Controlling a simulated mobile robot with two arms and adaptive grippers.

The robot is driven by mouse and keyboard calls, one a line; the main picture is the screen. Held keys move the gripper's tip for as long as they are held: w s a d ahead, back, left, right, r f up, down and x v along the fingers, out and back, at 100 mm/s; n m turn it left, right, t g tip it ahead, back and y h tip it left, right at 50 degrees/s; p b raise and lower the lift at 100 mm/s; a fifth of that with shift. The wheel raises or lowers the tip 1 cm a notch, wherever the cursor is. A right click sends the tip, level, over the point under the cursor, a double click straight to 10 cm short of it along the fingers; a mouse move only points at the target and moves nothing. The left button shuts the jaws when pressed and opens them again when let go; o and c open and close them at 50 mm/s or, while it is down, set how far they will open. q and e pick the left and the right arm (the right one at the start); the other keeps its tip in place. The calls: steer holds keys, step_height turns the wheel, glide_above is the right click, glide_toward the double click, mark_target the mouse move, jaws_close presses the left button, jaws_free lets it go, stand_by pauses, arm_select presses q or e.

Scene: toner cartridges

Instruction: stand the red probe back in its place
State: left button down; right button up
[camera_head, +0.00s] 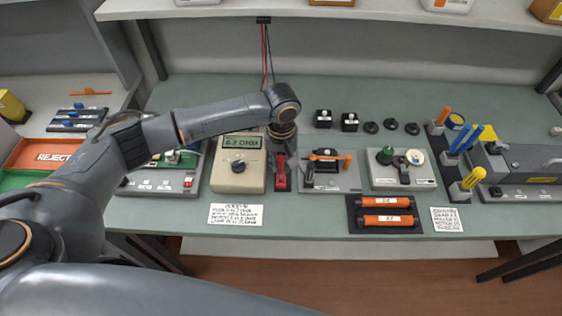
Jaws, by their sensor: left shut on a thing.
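The red probe (281,178) shows as a small red shape directly below my left gripper (280,155), just right of the beige meter. The gripper points down and is shut on the probe; its wrist and fingers hide the upper part. A dark narrow stand (283,188) lies under the probe. I cannot tell whether the probe is seated in it or just above it. The beige meter (238,178) has a lit display and a dial. My right gripper is not in view.
Red and black cables (265,50) hang from the shelf behind my wrist. A grey fixture with an orange-handled tool (327,158) stands close on the right. Orange cartridges (387,220) lie in a black tray. A label card (236,216) lies in front of the meter.

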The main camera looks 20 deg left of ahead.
mark_target(281, 171)
arm_select(q)
steer(key=shift+f, duration=0.3)
steer(key=shift+f, duration=0.65)
steer(key=shift+p, duration=0.45)
steer(key=shift+f, duration=0.75)
stand_by(1.0)
steer(key=c, duration=1.1)
jaws_free()
steer(key=shift+c, duration=0.2)
